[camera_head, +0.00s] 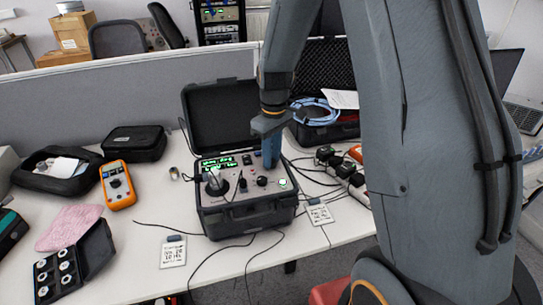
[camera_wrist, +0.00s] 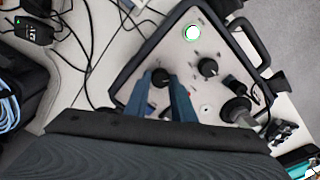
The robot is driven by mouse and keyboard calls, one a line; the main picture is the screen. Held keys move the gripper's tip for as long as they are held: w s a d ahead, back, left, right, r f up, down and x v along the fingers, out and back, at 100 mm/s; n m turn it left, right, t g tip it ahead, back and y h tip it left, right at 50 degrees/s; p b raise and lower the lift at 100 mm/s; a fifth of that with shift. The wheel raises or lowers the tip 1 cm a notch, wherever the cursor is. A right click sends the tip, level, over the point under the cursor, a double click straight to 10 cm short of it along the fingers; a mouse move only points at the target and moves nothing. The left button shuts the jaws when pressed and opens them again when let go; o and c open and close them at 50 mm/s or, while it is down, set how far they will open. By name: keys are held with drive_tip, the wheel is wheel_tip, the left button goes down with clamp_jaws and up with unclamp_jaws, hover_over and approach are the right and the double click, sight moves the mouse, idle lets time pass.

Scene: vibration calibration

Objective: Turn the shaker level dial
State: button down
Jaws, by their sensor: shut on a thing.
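The shaker unit is an open black case (camera_head: 245,221) on the white table, with a grey control panel and green displays (camera_head: 218,163). My gripper (camera_head: 271,160) points down at the panel's back right. In the wrist view my gripper's blue fingers (camera_wrist: 160,88) stand on either side of a black dial (camera_wrist: 160,77) and are shut on it. The head view hides this dial behind the fingers. A second black knob (camera_wrist: 208,67) stands apart, free of the fingers; it also shows in the head view (camera_head: 262,181). No dial label is readable.
A lit green button (camera_wrist: 193,33) and a cylindrical shaker head (camera_head: 216,183) are on the same panel. The raised lid (camera_head: 220,112) stands behind. Cables, an orange meter (camera_head: 118,185) and paper cards (camera_head: 173,252) lie around the case.

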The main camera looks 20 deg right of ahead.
sight(273, 161)
drive_tip(key=m+p, duration=0.1)
drive_tip(key=m, duration=0.5)
drive_tip(key=shift+s+m, duration=0.1)
drive_tip(key=shift+m, duration=0.2)
drive_tip(key=m+p, duration=0.2)
drive_tip(key=m, duration=0.4)
drive_tip(key=shift+m+t, duration=0.3)
drive_tip(key=shift+t, duration=0.1)
idle(0.4)
drive_tip(key=c, duration=1.5)
unclamp_jaws()
drive_tip(key=shift+s+d+r+b, duration=0.15)
drive_tip(key=shift+r+b, duration=0.45)
drive_tip(key=shift+r, duration=1.4)
drive_tip(key=shift+w+d+r+b, duration=0.1)
drive_tip(key=shift+r+b, duration=0.45)
drive_tip(key=shift+r, duration=1.4)
